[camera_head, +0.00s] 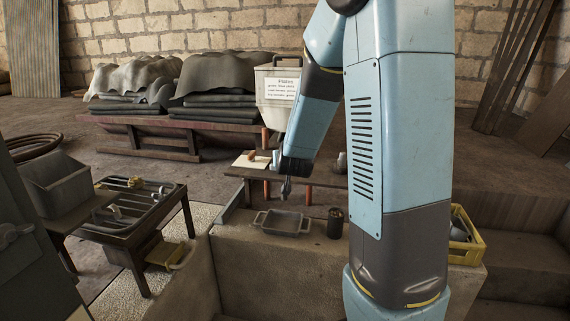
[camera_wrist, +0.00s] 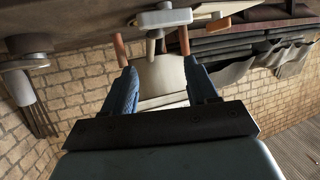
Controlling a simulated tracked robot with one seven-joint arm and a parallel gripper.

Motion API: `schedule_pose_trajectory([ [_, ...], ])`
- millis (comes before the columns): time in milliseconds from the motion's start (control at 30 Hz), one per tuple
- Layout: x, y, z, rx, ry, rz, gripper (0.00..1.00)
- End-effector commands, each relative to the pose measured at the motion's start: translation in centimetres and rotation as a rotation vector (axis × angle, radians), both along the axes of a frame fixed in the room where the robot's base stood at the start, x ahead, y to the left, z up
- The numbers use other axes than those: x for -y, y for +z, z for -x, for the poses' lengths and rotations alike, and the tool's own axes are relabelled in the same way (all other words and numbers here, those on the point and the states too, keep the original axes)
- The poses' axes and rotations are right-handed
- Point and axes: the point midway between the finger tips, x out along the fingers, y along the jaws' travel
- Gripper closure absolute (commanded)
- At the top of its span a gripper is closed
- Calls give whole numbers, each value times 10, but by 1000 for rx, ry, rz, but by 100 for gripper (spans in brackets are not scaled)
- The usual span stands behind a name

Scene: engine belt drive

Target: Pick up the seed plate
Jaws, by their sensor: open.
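I cannot tell for certain which thing is the seed plate. A white hopper (camera_head: 277,95) with a paper sign headed "Plates" stands behind the low bench; the rest of its text is too small to read. A small grey tray (camera_head: 283,223) with two handles sits on the stone ledge, with a dark round can (camera_head: 335,222) to its right. My gripper (camera_head: 286,190) hangs above the tray, apart from it. In the wrist view my gripper (camera_wrist: 162,72) shows two blue fingers spread apart with nothing held between them. A pale body shows beyond the fingers.
A low bench (camera_head: 320,178) behind the ledge bears small items. A yellow crate (camera_head: 468,240) is at the right, partly behind my arm. A dark metal table (camera_head: 125,215) and grey bin (camera_head: 57,187) stand left. Covered stacks lie on a wooden pallet (camera_head: 150,133) at the back.

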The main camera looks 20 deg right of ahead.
Motion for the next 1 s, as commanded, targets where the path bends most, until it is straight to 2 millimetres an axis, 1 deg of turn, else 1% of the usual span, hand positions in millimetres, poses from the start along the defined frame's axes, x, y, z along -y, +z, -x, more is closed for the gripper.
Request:
schedule_pose_trajectory([
  [167, 5, -8, -17, -1, -1, 1, 42],
  [533, 18, -28, -63, -1, -1, 1, 42],
  [633, 21, -31, -70, 0, 0, 0, 42],
  [867, 24, -35, -79, -1, 0, 0, 42],
  [1000, 31, -43, -93, -1, -1, -1, 42],
])
